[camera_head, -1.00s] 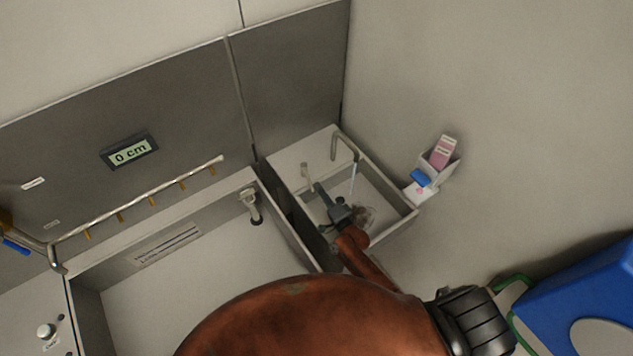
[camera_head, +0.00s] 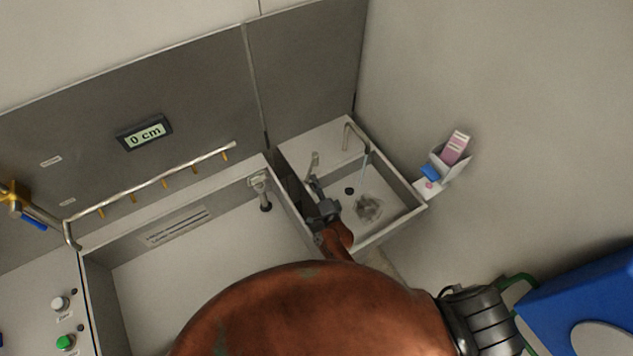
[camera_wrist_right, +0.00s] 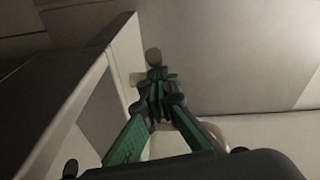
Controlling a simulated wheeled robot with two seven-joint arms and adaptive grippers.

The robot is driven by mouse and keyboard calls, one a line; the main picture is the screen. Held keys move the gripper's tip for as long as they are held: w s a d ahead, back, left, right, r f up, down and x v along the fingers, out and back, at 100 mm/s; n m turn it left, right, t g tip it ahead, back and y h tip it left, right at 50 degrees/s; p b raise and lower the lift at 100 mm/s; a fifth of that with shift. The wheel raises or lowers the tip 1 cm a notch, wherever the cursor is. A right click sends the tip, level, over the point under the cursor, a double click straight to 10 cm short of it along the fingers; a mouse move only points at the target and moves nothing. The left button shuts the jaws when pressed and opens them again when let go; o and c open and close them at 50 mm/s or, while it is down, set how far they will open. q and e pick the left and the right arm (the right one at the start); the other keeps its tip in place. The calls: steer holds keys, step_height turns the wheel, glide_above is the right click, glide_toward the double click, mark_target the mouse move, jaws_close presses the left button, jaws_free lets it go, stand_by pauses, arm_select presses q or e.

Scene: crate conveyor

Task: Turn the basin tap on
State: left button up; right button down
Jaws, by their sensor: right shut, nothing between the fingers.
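The small basin (camera_head: 402,219) sits in the right corner of the steel unit. Its curved spout (camera_head: 350,128) has a thin pale-blue stream (camera_head: 366,168) below it, and a rippled patch (camera_head: 368,207) lies on the basin floor. The tap lever (camera_head: 314,160) stands on the back ledge, left of the spout. My right gripper (camera_head: 313,184) is shut and empty, with its tips just in front of the lever. In the wrist view the closed fingertips (camera_wrist_right: 156,78) lie close to the lever's rounded end (camera_wrist_right: 153,57); contact cannot be told. My left gripper is out of view.
A large trough (camera_head: 190,265) with a rail (camera_head: 150,190) above it lies left of the basin, behind a dividing wall. A blue bin (camera_head: 590,290) stands at lower right.

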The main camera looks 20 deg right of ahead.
steer(key=shift+w+a+r, duration=0.15)
steer(key=shift+a, duration=0.55)
steer(key=shift+d, duration=0.1)
steer(key=s, duration=0.3)
steer(key=s+d, duration=0.1)
steer(key=s, duration=0.6)
steer(key=shift+s+d+r, duration=0.25)
steer(key=shift+d+r, duration=0.15)
steer(key=shift+s+r+b, duration=0.1)
steer(key=shift+s+b, duration=0.25)
steer(key=shift+s, duration=0.3)
steer(key=shift+a, duration=0.1)
